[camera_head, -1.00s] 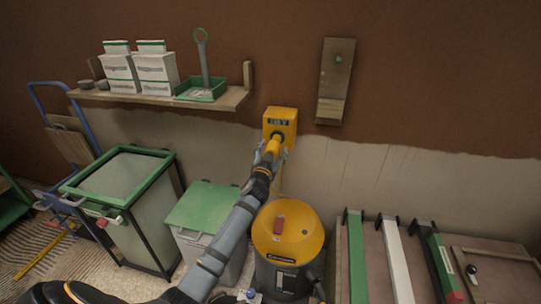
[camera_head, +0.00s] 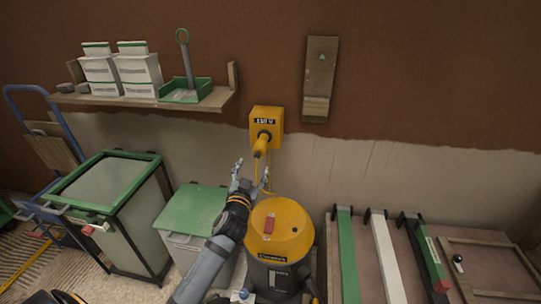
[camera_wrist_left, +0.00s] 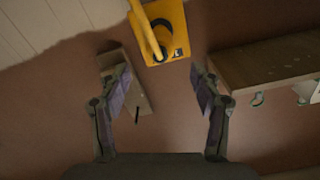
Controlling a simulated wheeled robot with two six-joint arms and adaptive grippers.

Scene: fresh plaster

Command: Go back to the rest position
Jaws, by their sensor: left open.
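My left gripper (camera_head: 250,179) is open and empty in the head view, in front of the wall and just below the yellow wall socket box (camera_head: 266,121). A yellow plug (camera_head: 261,145) sits at the front of the box, and its cable hangs down behind the gripper. In the left wrist view the open fingers (camera_wrist_left: 160,100) have only wall between them, and the yellow box (camera_wrist_left: 165,28) with the plug (camera_wrist_left: 146,35) is at the top, apart from the fingers. My right gripper is not in view.
A yellow-topped vacuum (camera_head: 280,228) stands just below the gripper, with a green-lidded bin (camera_head: 192,212) to its left. A wooden shelf (camera_head: 150,101) with boxes and a green tray is at upper left. A board (camera_head: 320,80) hangs on the wall. Levels (camera_head: 346,255) lie at lower right.

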